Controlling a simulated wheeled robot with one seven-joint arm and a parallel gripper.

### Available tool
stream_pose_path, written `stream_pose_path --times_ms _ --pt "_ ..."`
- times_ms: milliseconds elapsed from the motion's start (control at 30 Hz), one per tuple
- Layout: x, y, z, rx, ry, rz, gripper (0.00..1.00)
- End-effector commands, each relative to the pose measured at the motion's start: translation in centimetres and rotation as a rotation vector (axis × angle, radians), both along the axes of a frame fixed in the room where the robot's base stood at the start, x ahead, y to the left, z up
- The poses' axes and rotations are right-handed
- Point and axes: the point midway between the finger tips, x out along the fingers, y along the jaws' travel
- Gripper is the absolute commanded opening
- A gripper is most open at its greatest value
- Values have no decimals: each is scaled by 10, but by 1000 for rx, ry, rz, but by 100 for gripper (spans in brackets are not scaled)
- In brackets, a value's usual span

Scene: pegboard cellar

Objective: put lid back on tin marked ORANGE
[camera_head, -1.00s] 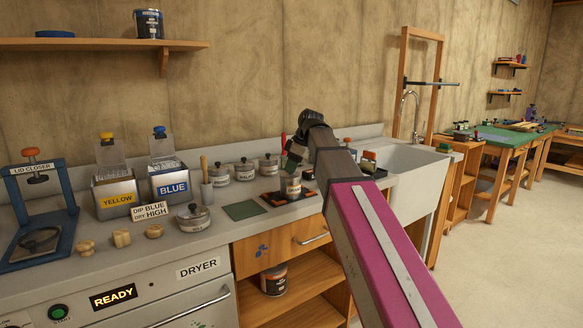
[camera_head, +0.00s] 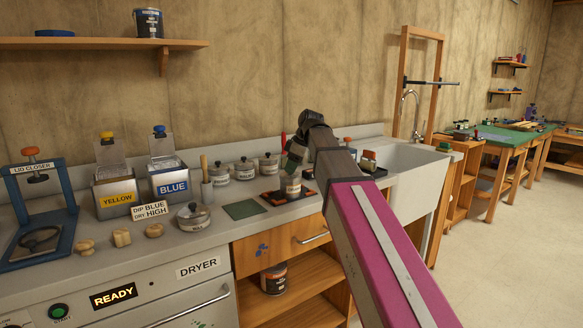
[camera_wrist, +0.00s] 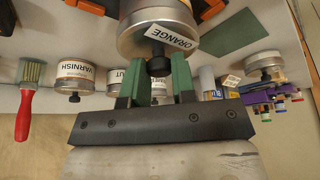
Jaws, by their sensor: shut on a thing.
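The tin marked ORANGE (camera_wrist: 150,12) fills the top of the wrist view, which shows the scene upside down. In the head view the tin (camera_head: 290,187) stands on a dark mat with orange corners. My gripper (camera_wrist: 158,72) has its green fingers shut on the black knob of the lid (camera_wrist: 140,44). The lid lies against the tin's mouth and looks level; whether it is fully seated I cannot tell. In the head view my gripper (camera_head: 291,164) is right above the tin, partly hidden by my arm.
Several lidded pots (camera_head: 244,169) stand behind to the left, one marked VARNISH (camera_wrist: 76,72). A red-handled brush (camera_wrist: 25,105) is nearby. A green mat (camera_head: 241,210) lies left of the tin. A sink (camera_head: 405,165) is to the right.

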Motion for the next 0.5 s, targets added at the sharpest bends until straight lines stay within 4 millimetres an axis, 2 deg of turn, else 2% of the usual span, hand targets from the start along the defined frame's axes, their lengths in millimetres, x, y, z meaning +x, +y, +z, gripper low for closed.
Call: stream_pose_path --times_ms 300,333,400,500 --pt "0 0 0 0 0 0 2" --pt "0 0 0 0 0 0 35" --pt "0 0 0 0 0 0 55" --pt "0 0 0 0 0 0 55"
